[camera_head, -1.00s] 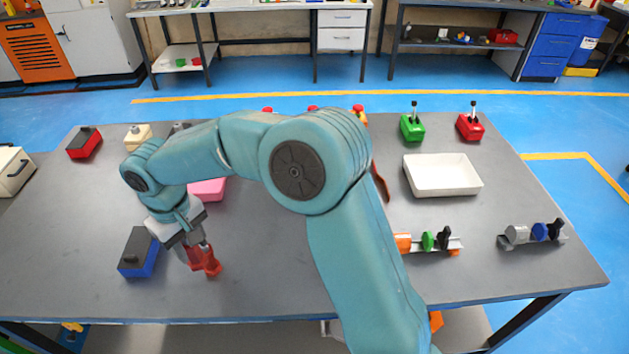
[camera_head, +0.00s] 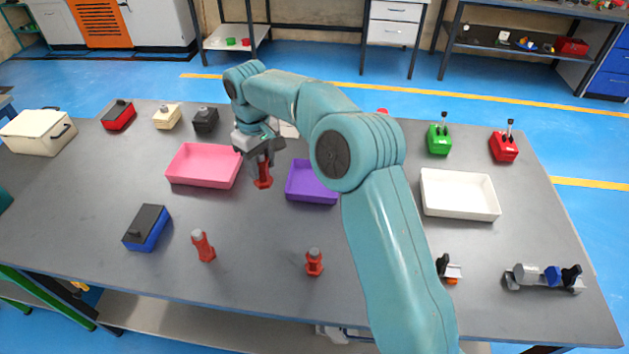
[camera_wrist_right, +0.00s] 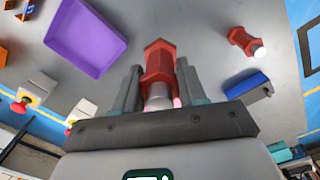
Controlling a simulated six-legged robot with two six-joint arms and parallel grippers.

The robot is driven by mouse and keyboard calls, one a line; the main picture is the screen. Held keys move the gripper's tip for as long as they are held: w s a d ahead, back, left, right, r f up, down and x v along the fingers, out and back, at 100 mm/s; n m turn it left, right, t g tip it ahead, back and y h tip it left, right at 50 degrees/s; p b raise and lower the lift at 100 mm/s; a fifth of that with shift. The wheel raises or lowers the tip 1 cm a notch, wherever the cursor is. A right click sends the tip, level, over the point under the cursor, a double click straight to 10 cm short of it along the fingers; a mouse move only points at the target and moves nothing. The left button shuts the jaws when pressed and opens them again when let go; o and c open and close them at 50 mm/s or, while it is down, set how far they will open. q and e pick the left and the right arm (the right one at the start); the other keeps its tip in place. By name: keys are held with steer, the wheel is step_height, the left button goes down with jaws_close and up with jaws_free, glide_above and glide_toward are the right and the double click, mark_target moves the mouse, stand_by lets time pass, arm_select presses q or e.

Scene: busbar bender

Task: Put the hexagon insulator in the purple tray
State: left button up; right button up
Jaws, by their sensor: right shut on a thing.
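My right gripper (camera_head: 262,158) is shut on a red insulator (camera_head: 264,172) with a grey end. In the right wrist view the insulator (camera_wrist_right: 159,62) stands between the two fingers (camera_wrist_right: 158,88) and its red body looks six-sided. In the head view it hangs between the pink tray and the purple tray (camera_head: 312,200), left of the purple tray. The purple tray looks empty and is partly hidden by my right arm; it also shows at upper left in the wrist view (camera_wrist_right: 60,38). My left gripper is out of view.
A pink tray (camera_head: 200,182) lies left of the gripper, a white tray (camera_head: 460,212) at right. A blue box (camera_head: 147,229) sits at front left.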

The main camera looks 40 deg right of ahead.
steer(key=d+r+p, duration=0.1)
steer(key=d+r, duration=0.1)
steer(key=d, duration=0.5)
steer(key=n+b, duration=0.2)
steer(key=b, duration=0.4)
glide_above(323, 193)
step_height(323, 193, down, 18)
steer(key=shift+r, duration=0.25)
steer(key=shift+w+f, duration=0.15)
arm_select(q)
steer(key=f, duration=0.4)
steer(key=shift+s+f, duration=0.2)
steer(key=shift+f, duration=0.15)
